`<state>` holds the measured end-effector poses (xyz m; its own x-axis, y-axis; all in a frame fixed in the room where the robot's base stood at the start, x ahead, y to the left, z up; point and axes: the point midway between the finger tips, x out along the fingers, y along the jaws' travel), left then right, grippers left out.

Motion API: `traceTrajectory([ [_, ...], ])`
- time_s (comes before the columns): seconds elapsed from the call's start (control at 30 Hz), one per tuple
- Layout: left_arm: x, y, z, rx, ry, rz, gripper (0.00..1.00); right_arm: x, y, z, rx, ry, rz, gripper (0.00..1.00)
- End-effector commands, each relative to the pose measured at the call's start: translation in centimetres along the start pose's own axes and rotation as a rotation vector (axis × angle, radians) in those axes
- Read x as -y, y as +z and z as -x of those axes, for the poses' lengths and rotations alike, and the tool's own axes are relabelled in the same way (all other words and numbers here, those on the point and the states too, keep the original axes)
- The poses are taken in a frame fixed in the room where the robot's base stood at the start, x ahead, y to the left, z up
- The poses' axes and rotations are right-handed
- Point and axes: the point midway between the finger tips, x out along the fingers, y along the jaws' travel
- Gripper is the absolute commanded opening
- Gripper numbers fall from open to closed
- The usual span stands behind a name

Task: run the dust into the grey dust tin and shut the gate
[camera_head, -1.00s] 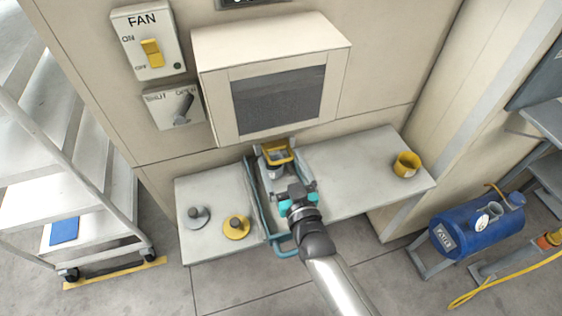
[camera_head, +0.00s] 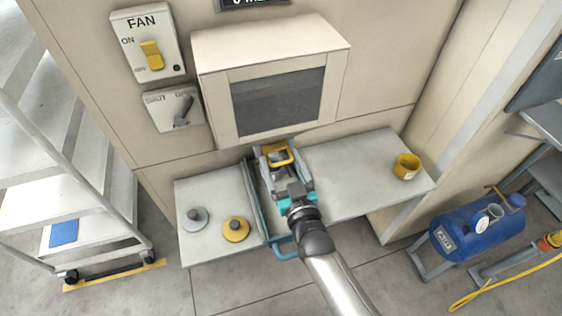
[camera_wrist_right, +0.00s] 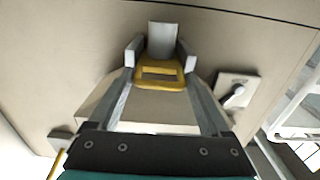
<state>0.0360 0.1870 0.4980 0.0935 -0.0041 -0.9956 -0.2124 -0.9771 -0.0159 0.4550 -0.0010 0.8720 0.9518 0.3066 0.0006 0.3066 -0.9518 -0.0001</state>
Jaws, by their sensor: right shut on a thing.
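My right gripper (camera_head: 279,163) is shut on a yellow loop-shaped handle (camera_head: 277,147) below the beige box. In the right wrist view the yellow handle (camera_wrist_right: 160,80) lies between the fingertips, with a pale plate (camera_wrist_right: 163,40) behind it. I cannot tell whether it belongs to the gate. The grey dust tin is not clearly visible; my gripper covers the spot under the handle. A SHUT/OPEN lever (camera_head: 183,111) on the wall leans up to the right, toward OPEN. My left gripper is not in view.
A grey knobbed lid (camera_head: 196,217) and a yellow knobbed lid (camera_head: 236,229) lie on the left shelf (camera_head: 212,190). A FAN switch (camera_head: 151,55) is above the lever. A blue tank (camera_head: 470,228) stands at right.

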Motion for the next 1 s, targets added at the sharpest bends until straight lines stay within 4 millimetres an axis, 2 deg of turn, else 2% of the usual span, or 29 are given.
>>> traceTrajectory([
  [0.03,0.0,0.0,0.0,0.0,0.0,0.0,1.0,0.4,0.0,0.0,0.002,-0.006,-0.001,0.21],
  [0.23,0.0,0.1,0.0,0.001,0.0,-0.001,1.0,0.4,0.0,0.0,0.002,-0.008,-0.002,0.0],
  [0.53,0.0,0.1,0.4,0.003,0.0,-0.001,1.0,0.5,0.0,0.6,0.006,-0.009,-0.001,0.0],
  [0.8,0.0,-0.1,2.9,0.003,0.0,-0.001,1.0,0.5,-0.1,5.1,0.009,-0.009,-0.002,0.0],
  [1.0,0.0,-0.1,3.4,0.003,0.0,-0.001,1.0,0.5,0.1,6.6,0.006,-0.009,-0.004,0.0],
])
